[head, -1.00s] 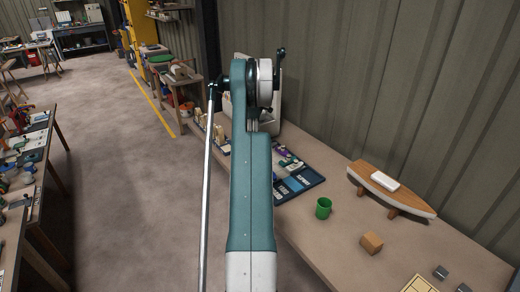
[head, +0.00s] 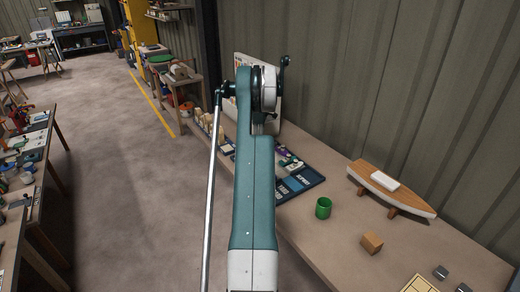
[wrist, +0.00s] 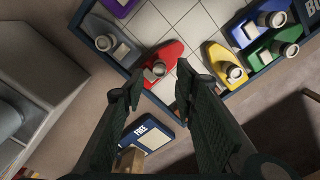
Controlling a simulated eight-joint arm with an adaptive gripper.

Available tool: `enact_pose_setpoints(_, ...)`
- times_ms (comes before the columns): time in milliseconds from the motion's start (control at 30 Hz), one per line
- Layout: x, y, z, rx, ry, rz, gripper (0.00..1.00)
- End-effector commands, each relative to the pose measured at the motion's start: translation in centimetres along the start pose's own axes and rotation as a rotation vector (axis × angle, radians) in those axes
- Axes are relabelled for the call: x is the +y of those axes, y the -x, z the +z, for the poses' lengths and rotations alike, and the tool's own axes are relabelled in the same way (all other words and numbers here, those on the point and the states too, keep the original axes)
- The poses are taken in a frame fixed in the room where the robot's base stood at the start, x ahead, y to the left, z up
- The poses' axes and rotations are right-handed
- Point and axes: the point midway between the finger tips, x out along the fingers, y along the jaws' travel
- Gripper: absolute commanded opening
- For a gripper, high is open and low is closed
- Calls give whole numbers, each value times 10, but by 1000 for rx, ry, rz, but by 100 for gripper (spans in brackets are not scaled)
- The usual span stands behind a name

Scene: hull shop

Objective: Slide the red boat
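The red boat (wrist: 160,66) shows in the wrist view, with a pointed hull and a grey round funnel. It lies on the white gridded board (wrist: 192,22) near the board's dark blue edge. My gripper (wrist: 158,88) is open in the wrist view, its two dark fingers apart. The fingertips appear just short of the red boat, one to either side of its near end. In the head view my arm hides the gripper and the red boat.
A yellow boat (wrist: 225,66), a green boat (wrist: 273,50), a blue boat (wrist: 258,27) and a grey boat (wrist: 108,38) are around it. A "FREE" plate (wrist: 147,136) lies below. A green mug (head: 323,208) and a wooden block (head: 371,243) stand on the bench.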

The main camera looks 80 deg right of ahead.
Motion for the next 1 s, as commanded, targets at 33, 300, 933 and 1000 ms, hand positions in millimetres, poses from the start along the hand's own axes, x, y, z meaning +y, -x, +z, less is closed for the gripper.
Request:
enact_pose_setpoints(33,0,-8,0,0,0,0,29)
enact_pose_setpoints(300,0,-39,0,0,0,0,29)
enact_pose_setpoints(933,0,-53,0,0,0,0,19)
enact_pose_setpoints(1000,0,-53,0,0,0,0,9)
